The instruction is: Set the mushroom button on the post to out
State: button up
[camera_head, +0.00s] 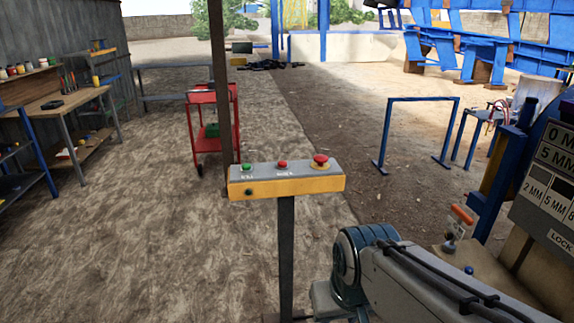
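The red mushroom button (320,160) sits on a yellow collar at the right end of the control box's sloped top. The control box (240,188) is grey on top with a yellow front, and it stands on a dark post (286,250). A green button (247,167) and a smaller red button (282,164) are to the left of the mushroom button. I cannot tell from this view whether the mushroom button is in or out. My arm reaches in from the lower right, below and right of the box. My gripper is not visible.
A dark pole (219,90) and a red cart (211,95) stand behind the box. A blue frame (420,99) stands farther back right. A machine with a sign panel (548,175) is at the right edge. Floor left of the post is clear.

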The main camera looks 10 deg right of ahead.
aim_at(320, 159)
jog(key=u, duration=0.25)
jog(key=i, duration=1.25)
jog(key=z, duration=0.3)
